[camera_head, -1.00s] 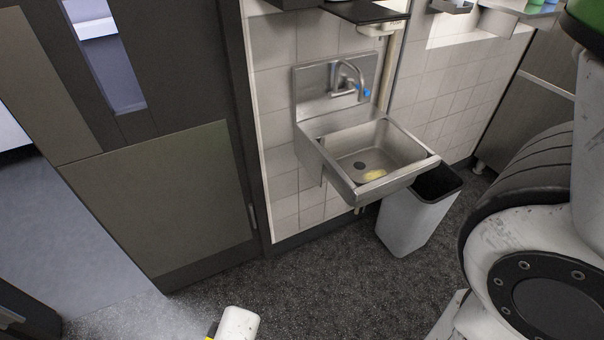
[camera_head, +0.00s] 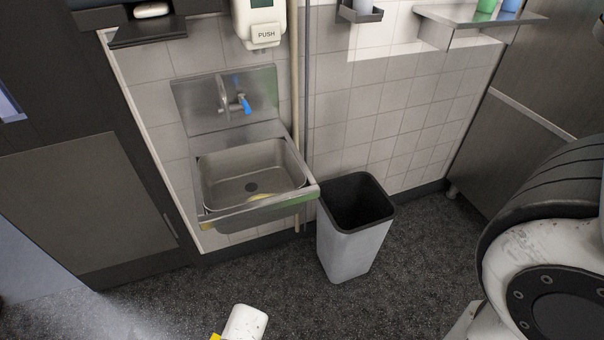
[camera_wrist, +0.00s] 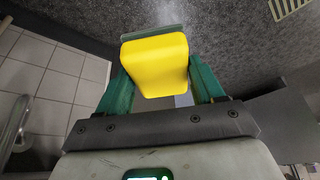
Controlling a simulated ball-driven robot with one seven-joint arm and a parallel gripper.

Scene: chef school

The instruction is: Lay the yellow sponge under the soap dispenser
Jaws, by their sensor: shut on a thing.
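A bright yellow block, the yellow sponge (camera_wrist: 157,65), is held between the green fingers of my gripper (camera_wrist: 158,82) in the wrist view. My gripper is shut on it, above the dark floor. In the head view only a small yellow edge shows at the bottom, beside a white part of my arm. The soap dispenser (camera_head: 259,14), a white wall unit with a PUSH bar, hangs on the tiled wall at the top. It is above and slightly right of the steel sink (camera_head: 288,160). The held sponge is well away from both.
A small yellowish item (camera_head: 259,197) lies in the sink near its front edge. A tap (camera_head: 224,96) with a blue handle is behind the basin. A white bin (camera_head: 349,254) stands right of the sink. Shelves (camera_head: 465,18) are at the upper right. Floor in front is clear.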

